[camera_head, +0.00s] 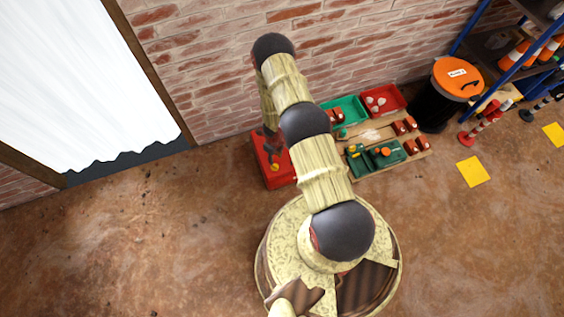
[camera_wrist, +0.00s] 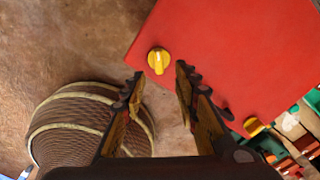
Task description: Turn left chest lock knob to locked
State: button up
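The red chest (camera_wrist: 235,50) fills the upper right of the wrist view. A round yellow knob (camera_wrist: 158,61) with a pale pointer mark sits near the chest's left corner. A second yellow knob (camera_wrist: 254,126) is farther right along the same edge, partly beyond my right finger. My gripper (camera_wrist: 158,84) is open, its two dark fingers apart and empty. The left-hand knob shows just past the fingertips, between them; I cannot tell whether they touch it. In the head view the red chest (camera_head: 268,176) stands by the brick wall, with my gripper (camera_head: 271,142) over it, partly hiding it.
Right of the chest are a green bin (camera_head: 350,107), a red bin (camera_head: 382,100) and a wooden board (camera_head: 372,135) with parts. A black barrel with an orange lid (camera_head: 457,76) stands by the blue-framed shelf (camera_head: 510,60). The floor at left is clear.

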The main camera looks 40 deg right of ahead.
aim_at(275, 165)
jog(key=shift+s+f+b, duration=0.1)
jog(key=shift+f+b, duration=2.15)
jog(key=shift+f, duration=1.65)
jog(key=shift+c, duration=1.2)
grip_shut()
